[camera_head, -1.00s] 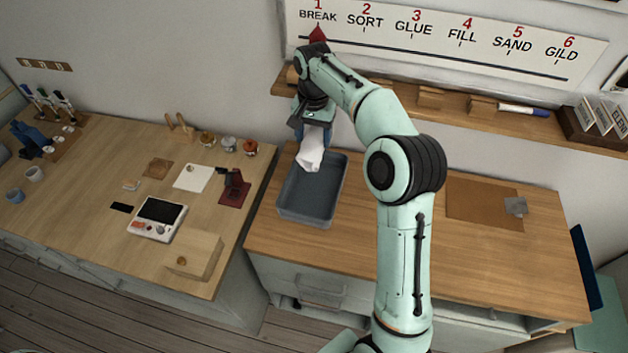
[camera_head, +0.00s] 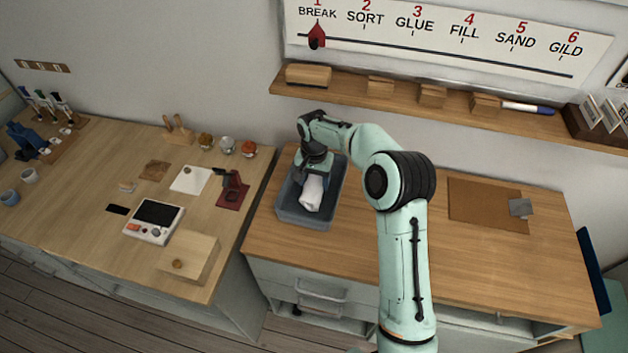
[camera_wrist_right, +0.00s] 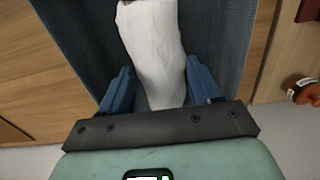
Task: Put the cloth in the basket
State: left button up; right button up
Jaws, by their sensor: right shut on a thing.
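The white cloth (camera_head: 312,192) hangs from my right gripper (camera_head: 311,177) in the head view, inside the outline of the grey-blue basket (camera_head: 296,219). My right gripper is shut on the cloth. In the right wrist view the cloth (camera_wrist_right: 156,50) lies between the two blue fingers of my right gripper (camera_wrist_right: 160,88), with the basket's dark wall (camera_wrist_right: 222,45) behind it. Whether the cloth touches the basket floor I cannot tell. The back of the basket is partly hidden by my right arm. My left gripper is not in view.
The basket stands at the left end of the right-hand counter (camera_head: 400,255). A brown mat (camera_head: 480,203) with a grey piece lies to the right. A wall shelf (camera_head: 400,100) with wooden blocks runs behind. The left table (camera_head: 100,190) holds a scale (camera_head: 154,222) and a wooden box (camera_head: 190,257).

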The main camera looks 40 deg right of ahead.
aim_at(314, 182)
jog(key=shift+f, duration=0.15)
jog(key=o, duration=1)
jog(key=shift+o, duration=0.2)
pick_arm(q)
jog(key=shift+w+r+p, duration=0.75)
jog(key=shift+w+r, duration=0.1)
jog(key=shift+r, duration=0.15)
pick_arm(e)
notch_tip(314, 182, up, 12)
